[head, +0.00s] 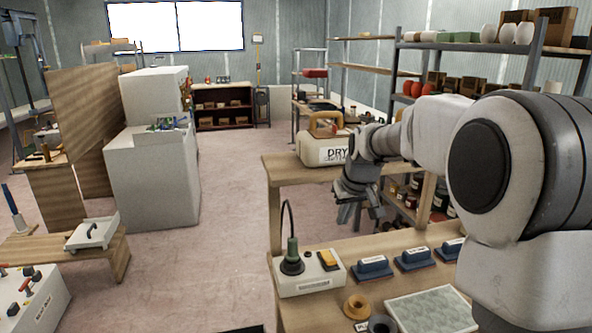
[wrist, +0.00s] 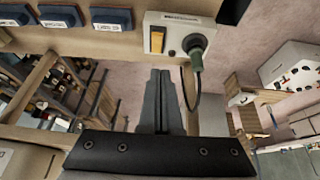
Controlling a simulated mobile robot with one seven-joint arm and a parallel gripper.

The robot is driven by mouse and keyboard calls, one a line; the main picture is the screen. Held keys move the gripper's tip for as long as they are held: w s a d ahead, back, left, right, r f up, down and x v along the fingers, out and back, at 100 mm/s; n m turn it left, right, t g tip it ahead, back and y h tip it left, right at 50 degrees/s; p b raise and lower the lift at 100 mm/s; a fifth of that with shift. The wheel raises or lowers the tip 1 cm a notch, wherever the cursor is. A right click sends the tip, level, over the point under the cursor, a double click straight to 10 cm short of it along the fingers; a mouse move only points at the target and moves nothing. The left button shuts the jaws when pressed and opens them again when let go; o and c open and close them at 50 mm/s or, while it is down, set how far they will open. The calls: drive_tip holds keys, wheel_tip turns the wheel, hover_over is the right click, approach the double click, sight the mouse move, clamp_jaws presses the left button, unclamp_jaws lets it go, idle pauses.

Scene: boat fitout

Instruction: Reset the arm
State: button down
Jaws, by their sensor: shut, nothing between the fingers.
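My gripper (head: 358,214) hangs at the end of my arm in front of the wooden shelf unit, above and behind the bench top. In the wrist view the two fingers of my gripper (wrist: 163,75) lie together, shut and empty. A white box labelled DRY (head: 326,148) with a tan handle stands on the raised wooden shelf, just left of and behind my wrist. My arm reaches in from the right and hides part of the shelves behind it.
The bench (head: 400,240) holds a switch box (head: 309,273) with a plugged cable, several blue blocks (head: 372,268), two rings (head: 357,307) and a pale patterned plate (head: 432,310). A low wooden bench (head: 110,262) stands at left. The floor (head: 200,285) between is clear.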

drive_tip(key=s+r+m, duration=0.1)
drive_tip(key=s+r, duration=0.2)
drive_tip(key=s, duration=0.5)
drive_tip(key=s+r, duration=0.3)
drive_tip(key=s, duration=0.6)
drive_tip(key=s+f, duration=0.1)
drive_tip(key=s, duration=0.7)
drive_tip(key=s+f+m, duration=0.1)
drive_tip(key=s+f, duration=0.1)
drive_tip(key=s, duration=0.6)
drive_tip(key=shift+s+a+f+h, duration=0.2)
drive_tip(key=shift+s+f+h, duration=0.05)
drive_tip(key=shift+h, duration=0.15)
